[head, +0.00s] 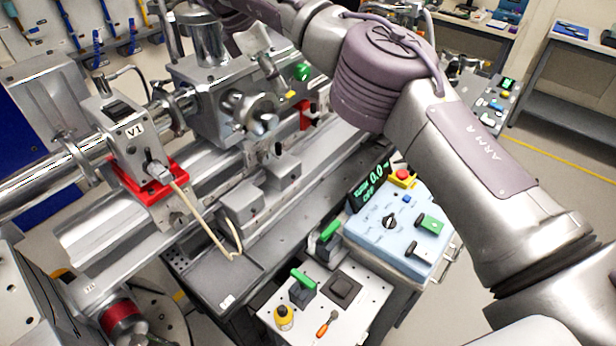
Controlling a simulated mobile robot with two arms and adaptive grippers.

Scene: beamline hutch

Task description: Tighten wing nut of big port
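A steel chamber (215,75) stands on the beamline at upper centre. A round flanged port (243,108) with a clamp is on its near side, and it looks like the big port. A small brass-coloured part (268,120) at the clamp's right may be the wing nut; it is too small to tell how tight it is. My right arm comes in from the right, bends at its elbow and reaches left behind the chamber's top. Its fingers are not clear there, and I cannot tell whether they touch anything. I do not see my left gripper.
A valve marked V1 (133,130) on a red bracket and the beam pipe (40,180) are at left. A green knob (301,72) is right of the chamber. A blue control box (395,232) and a white tool plate (325,300) stand in front. Floor is free at right.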

